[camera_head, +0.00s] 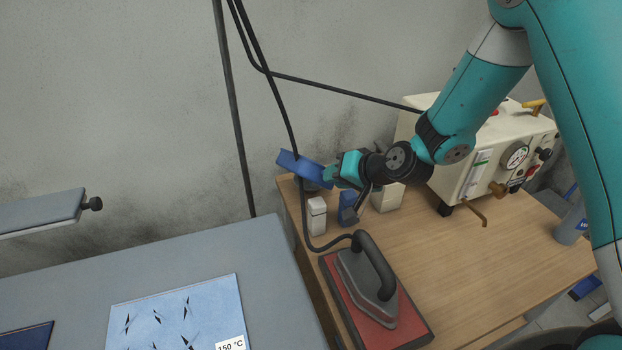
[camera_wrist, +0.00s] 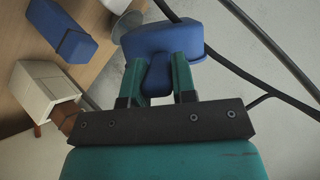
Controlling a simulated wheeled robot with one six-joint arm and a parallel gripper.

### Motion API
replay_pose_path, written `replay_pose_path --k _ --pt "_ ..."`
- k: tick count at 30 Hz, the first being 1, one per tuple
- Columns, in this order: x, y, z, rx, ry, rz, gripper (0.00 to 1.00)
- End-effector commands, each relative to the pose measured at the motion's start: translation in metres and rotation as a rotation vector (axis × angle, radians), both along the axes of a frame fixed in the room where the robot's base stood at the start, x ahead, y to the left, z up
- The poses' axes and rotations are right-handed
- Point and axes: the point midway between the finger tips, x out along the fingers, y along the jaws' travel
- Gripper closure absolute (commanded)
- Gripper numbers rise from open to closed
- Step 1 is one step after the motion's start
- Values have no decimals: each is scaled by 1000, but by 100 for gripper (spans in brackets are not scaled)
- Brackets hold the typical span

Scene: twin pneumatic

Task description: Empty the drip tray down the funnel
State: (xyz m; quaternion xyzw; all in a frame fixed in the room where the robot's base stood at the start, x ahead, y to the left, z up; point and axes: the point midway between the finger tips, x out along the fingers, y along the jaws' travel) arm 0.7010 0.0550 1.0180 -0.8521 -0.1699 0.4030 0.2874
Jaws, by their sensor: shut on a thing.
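The blue drip tray (camera_head: 303,168) is held in the air above the far left corner of the wooden bench. It slopes down to the right in the head view. My gripper (camera_head: 330,176) is shut on its near side. In the wrist view my fingers (camera_wrist: 158,74) close on a blue tab of the tray (camera_wrist: 161,41). A round grey rim (camera_wrist: 127,24), which looks like the funnel, shows beside and partly behind the tray. In the head view that spot is mostly hidden under the tray. What is inside the tray cannot be seen.
An iron (camera_head: 366,284) rests on a red pad. Dark cables (camera_head: 283,105) hang by the tray.

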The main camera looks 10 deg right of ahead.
Motion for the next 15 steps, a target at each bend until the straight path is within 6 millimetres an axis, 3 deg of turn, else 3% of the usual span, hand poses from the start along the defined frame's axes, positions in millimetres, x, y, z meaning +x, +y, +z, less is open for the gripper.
replay_pose_path --k 15 --pt "3 -4 1 24 21 -2 100"
